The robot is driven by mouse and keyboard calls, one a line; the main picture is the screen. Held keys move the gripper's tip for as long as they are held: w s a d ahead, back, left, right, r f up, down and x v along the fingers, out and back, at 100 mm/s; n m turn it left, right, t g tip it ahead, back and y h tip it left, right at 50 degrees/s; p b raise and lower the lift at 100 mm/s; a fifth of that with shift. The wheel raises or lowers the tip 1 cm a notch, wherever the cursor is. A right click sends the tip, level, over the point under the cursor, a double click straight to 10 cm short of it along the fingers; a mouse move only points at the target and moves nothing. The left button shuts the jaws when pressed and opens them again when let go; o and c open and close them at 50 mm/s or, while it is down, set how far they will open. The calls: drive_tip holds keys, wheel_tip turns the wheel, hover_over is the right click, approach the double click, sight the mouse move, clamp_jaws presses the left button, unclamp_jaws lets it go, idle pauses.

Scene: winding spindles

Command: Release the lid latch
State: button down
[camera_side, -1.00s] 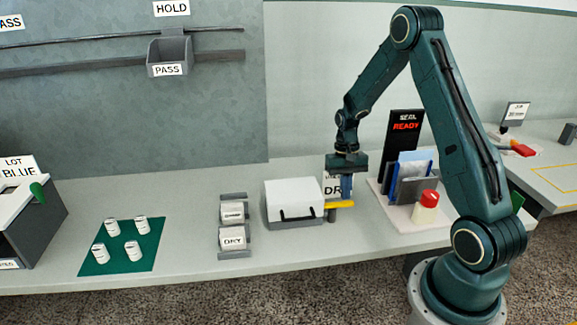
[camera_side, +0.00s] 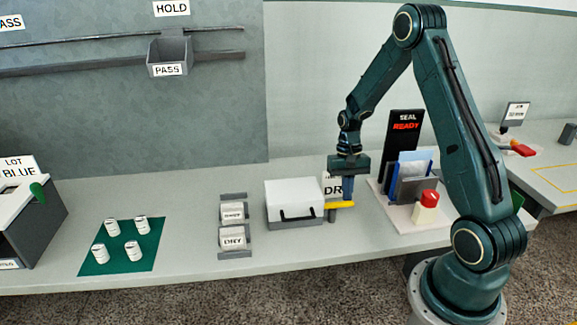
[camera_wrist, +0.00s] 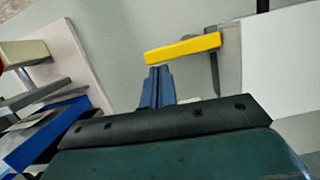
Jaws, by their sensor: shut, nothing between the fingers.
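A white box with a closed lid and a black handle (camera_side: 294,201) stands on the bench at the centre of the side view. A yellow latch lever (camera_side: 339,205) sticks out at its right side on a grey post. In the wrist view the yellow lever (camera_wrist: 183,48) lies just beyond my fingertips, with part of the white lid (camera_wrist: 282,55) at right. My gripper (camera_side: 347,196) points down at the lever with its blue fingers together and empty. The fingers (camera_wrist: 157,72) look very near the lever; I cannot tell whether they touch it.
A white sign (camera_side: 332,186) stands behind my fingers. Labelled blocks (camera_side: 232,237) and a green mat (camera_side: 152,258) with white spools lie left.

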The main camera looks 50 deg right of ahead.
sight(353, 203)
drive_tip(key=shift+s+a+m, duration=0.1)
drive_tip(key=shift+s+m, duration=0.2)
drive_tip(key=shift+m, duration=0.3)
drive_tip(key=shift+s+a+m+t+y, duration=0.15)
drive_tip(key=shift+s+m, duration=0.1)
drive_tip(key=shift+m, duration=0.3)
drive_tip(key=shift+s+a+m+t+y, duration=0.15)
drive_tip(key=shift+s+m, duration=0.1)
drive_tip(key=shift+m, duration=0.3)
drive_tip(key=m, duration=0.2)
drive_tip(key=s+a+m, duration=0.1)
drive_tip(key=shift+s+m+t, duration=0.15)
drive_tip(key=shift+m+t, duration=0.25)
drive_tip(key=m, duration=0.1)
drive_tip(key=a+m, duration=0.1)
drive_tip(key=shift+s+a+m+t, duration=0.15)
drive_tip(key=shift+s+m+t, duration=0.15)
drive_tip(key=shift+s+t, duration=0.1)
drive_tip(key=m, duration=0.1)
drive_tip(key=a+m, duration=0.1)
drive_tip(key=m, duration=0.1)
drive_tip(key=shift+s+a+t, duration=0.15)
drive_tip(key=shift+a+t, duration=0.15)
drive_tip(key=shift+w+d, duration=0.25)
drive_tip(key=shift+w, duration=0.6)
